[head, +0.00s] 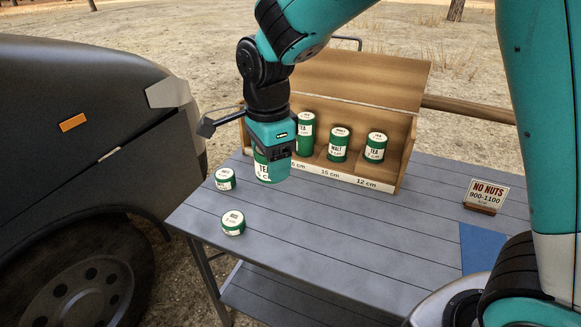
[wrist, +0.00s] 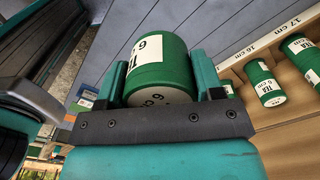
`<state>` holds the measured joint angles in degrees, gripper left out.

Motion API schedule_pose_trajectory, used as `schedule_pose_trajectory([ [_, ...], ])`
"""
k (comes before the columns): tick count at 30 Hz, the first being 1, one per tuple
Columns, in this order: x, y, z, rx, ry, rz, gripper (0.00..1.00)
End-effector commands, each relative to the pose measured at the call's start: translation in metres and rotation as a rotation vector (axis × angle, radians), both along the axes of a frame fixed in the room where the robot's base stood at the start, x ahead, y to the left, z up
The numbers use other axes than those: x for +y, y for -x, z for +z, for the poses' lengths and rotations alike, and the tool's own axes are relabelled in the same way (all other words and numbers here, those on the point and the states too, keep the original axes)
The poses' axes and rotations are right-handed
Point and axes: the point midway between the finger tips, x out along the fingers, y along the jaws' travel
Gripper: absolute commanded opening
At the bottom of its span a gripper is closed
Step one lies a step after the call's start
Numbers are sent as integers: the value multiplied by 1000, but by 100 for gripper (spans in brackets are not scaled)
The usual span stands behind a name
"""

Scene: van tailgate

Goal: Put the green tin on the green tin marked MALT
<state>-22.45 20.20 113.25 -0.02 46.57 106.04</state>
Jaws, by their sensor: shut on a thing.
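My gripper (head: 271,152) is shut on a green tin (head: 264,170), labelled TEA with a 6 on it, and holds it above the table's left part, in front of the crate. In the wrist view the held tin (wrist: 158,66) sits between both fingers. A green tin marked MALT (head: 338,146) stands upright in the middle of the wooden crate, to the right of my gripper. Two short green tins stand on the table, one (head: 225,180) left of my gripper and one (head: 233,224) nearer the front; their labels are too small to read surely.
The wooden crate (head: 392,186) has centimetre labels along its front and also holds a tall TEA tin (head: 306,138) and another TEA tin (head: 376,149). A NO NUTS sign (head: 485,196) and a blue mat (head: 482,246) are at the right. The middle of the grey table (head: 350,235) is clear.

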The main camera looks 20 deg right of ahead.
Motion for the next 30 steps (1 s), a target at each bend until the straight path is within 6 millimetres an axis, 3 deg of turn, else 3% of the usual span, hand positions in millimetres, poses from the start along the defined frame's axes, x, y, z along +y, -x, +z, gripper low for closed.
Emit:
schedule_pose_trajectory([
  [5,-28,-51,30,-2,0,-28,35],
  [8,-59,-92,49,-4,0,-46,35],
  [12,-117,-142,76,-1,0,-71,35],
  [15,-162,-169,93,-1,0,-86,35],
  [18,-204,-185,107,-1,0,-98,35],
  [22,-244,-197,119,0,0,-107,35],
  [27,-271,-201,123,0,0,-112,35],
  [30,-274,-201,111,3,-1,-112,35],
])
